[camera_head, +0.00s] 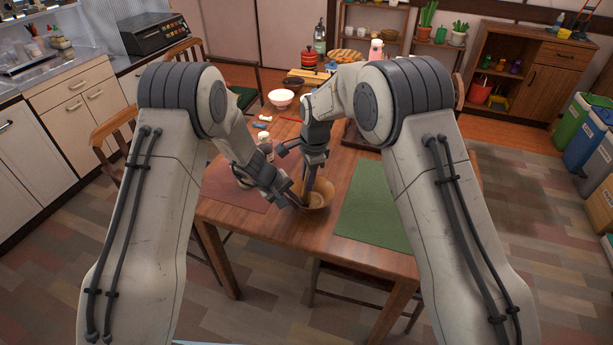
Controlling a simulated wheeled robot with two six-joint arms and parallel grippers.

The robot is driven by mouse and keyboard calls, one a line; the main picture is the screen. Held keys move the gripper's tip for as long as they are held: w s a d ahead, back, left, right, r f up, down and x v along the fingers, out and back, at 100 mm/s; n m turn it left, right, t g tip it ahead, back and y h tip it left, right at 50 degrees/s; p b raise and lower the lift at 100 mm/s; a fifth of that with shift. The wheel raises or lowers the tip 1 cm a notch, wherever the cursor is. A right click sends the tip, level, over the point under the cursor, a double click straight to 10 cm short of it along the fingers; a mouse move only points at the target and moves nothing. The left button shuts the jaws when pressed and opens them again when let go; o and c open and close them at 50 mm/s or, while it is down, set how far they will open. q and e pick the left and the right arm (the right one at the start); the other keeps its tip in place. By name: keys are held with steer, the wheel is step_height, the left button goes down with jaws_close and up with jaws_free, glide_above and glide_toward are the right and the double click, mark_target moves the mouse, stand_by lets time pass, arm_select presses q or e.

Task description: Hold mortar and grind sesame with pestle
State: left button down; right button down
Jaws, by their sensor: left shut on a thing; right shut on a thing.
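The mortar (322,201), a brown bowl, stands on the wooden table between two placemats. My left gripper (291,196) is shut on the left side of the mortar. My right gripper (314,168) is above the mortar, pointing down, and is shut on the pestle. The pestle is mostly hidden by the gripper, so I cannot tell its tilt or whether it touches the bottom. Sesame is too small to make out inside the bowl.
A green placemat (374,205) lies right of the mortar and a reddish-brown placemat (232,190) lies left. A white bowl (281,98), a dark bowl (293,82) and bottles stand farther back. Chairs surround the table. The green placemat's visible part is clear.

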arm_select(q)
steer(key=shift+w+r, duration=0.1)
steer(key=shift+w, duration=0.15)
arm_select(e)
steer(key=shift+s+d+f, duration=0.2)
steer(key=shift+s+d, duration=0.15)
steer(key=shift+s, duration=0.25)
steer(key=shift+s+d+f, duration=0.15)
steer(key=shift+s+d, duration=0.15)
steer(key=shift+s, duration=0.3)
arm_select(q)
steer(key=shift+a, duration=0.1)
arm_select(e)
steer(key=shift+w+d, duration=0.1)
steer(key=shift+d, duration=1)
steer(key=shift+w+d+r, duration=0.25)
steer(key=shift+w+d, duration=0.55)
steer(key=shift+w, duration=0.1)
arm_select(q)
steer(key=shift+s, duration=0.1)
arm_select(e)
steer(key=w, duration=0.2)
steer(key=shift+w+a+r, duration=0.25)
steer(key=shift+w, duration=0.15)
steer(key=shift+a, duration=0.1)
